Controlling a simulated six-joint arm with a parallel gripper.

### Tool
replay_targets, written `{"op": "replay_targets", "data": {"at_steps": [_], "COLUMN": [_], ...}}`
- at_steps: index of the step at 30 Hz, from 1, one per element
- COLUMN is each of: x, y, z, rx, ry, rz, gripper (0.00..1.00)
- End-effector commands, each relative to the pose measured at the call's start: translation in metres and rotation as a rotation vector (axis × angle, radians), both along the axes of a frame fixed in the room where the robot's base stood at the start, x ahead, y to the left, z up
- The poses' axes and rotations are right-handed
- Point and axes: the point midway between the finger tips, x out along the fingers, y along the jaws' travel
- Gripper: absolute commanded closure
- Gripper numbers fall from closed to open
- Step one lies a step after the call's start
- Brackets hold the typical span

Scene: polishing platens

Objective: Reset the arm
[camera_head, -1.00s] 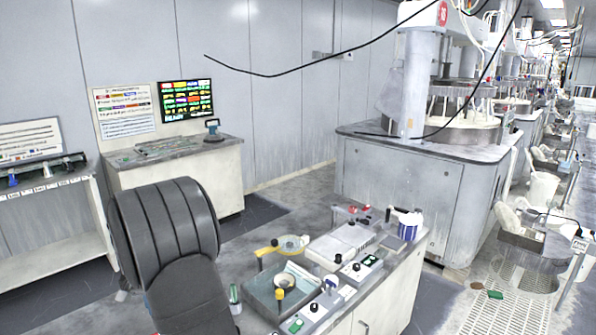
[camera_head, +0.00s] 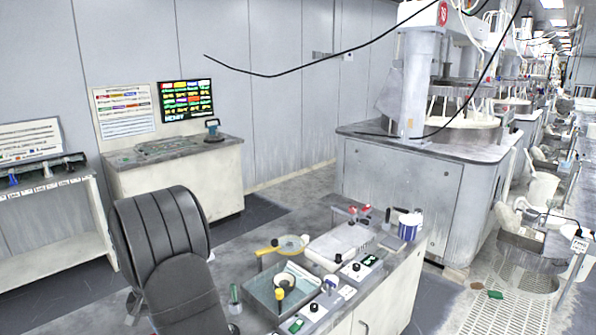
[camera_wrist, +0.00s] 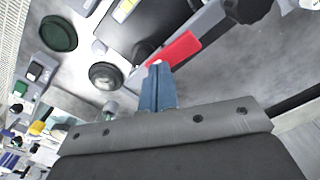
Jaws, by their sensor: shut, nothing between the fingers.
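My gripper (camera_wrist: 157,72) shows in the wrist view as narrow blue fingers pressed together, with nothing between them. They extend beyond a grey metal plate with dark screw holes. A red handle (camera_wrist: 173,50) lies just beyond the fingertips in the picture; I cannot tell how far apart they are. A black round knob (camera_wrist: 105,75) and a dark green round button (camera_wrist: 58,34) are to the left of the fingers. I do not make out my gripper in the head view.

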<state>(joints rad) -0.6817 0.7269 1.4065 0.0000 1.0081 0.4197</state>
Motion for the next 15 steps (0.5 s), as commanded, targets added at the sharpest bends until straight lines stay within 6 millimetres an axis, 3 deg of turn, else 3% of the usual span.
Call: {"op": "replay_targets", "data": {"at_steps": [8, 15], "x": [0.000, 0.001], "y": [0.000, 0.001], "z": [0.007, 0.046], "rx": [0.000, 0.003], "ry": [-0.001, -0.004], "rz": [0.000, 0.000], "gripper": [1.00, 1.00]}}
